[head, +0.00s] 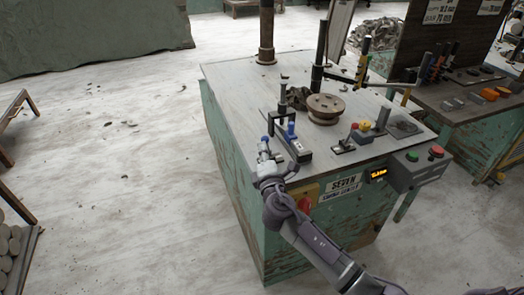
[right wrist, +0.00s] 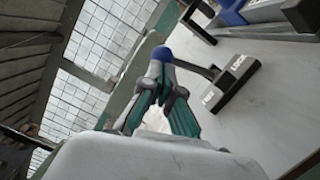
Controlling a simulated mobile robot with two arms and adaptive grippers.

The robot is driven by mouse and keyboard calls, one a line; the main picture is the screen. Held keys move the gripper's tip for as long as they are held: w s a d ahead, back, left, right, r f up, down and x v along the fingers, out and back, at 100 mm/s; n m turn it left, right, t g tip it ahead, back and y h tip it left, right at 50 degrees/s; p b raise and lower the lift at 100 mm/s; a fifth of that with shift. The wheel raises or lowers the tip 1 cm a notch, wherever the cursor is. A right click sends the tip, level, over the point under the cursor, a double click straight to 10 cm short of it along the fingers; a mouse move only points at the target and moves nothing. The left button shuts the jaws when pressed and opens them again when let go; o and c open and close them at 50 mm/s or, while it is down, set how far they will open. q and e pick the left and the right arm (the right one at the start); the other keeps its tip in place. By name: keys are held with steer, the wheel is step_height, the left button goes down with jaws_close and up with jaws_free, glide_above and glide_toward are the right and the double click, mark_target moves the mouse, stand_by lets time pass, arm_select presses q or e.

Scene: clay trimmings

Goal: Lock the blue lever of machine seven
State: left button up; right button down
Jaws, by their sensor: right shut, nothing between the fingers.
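Machine seven is the green bench with a grey top (head: 235,90) and a "SEVEN" sign (head: 344,184) on its front. The blue lever's round knob (head: 265,139) is at the near left corner of the top. In the right wrist view, the blue knob (right wrist: 162,53) is right at my fingertips, and its dark arm (right wrist: 200,70) runs to a block (right wrist: 230,85) with white labels, one seeming to read "LOCK". My right gripper (head: 264,153) is shut and empty, its tips close against the knob; contact cannot be told. It shows in the wrist view (right wrist: 160,75). My left gripper is out of view.
A clamp with a blue handle (head: 291,130) stands just right of the knob. A brown round wheel (head: 325,106), a red and yellow switch (head: 362,130) and a button box (head: 418,168) are farther right. Another bench (head: 460,112) adjoins at right. The floor at left is mostly clear.

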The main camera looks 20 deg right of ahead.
steer(key=shift+d+r+m, duration=0.2)
steer(key=shift+d+m, duration=0.05)
steer(key=shift+m, duration=0.25)
steer(key=shift+d+r+m+g+p, duration=0.25)
steer(key=shift+d+m+p, duration=0.25)
steer(key=shift+m, duration=0.35)
steer(key=shift+d+r+m+g+p, duration=0.15)
steer(key=shift+d+m+g+p, duration=0.15)
steer(key=shift+d+m, duration=0.45)
steer(key=shift+d+m+p, duration=0.45)
steer(key=shift+d+m, duration=0.1)
steer(key=shift+m, duration=0.55)
steer(key=shift+f, duration=0.1)
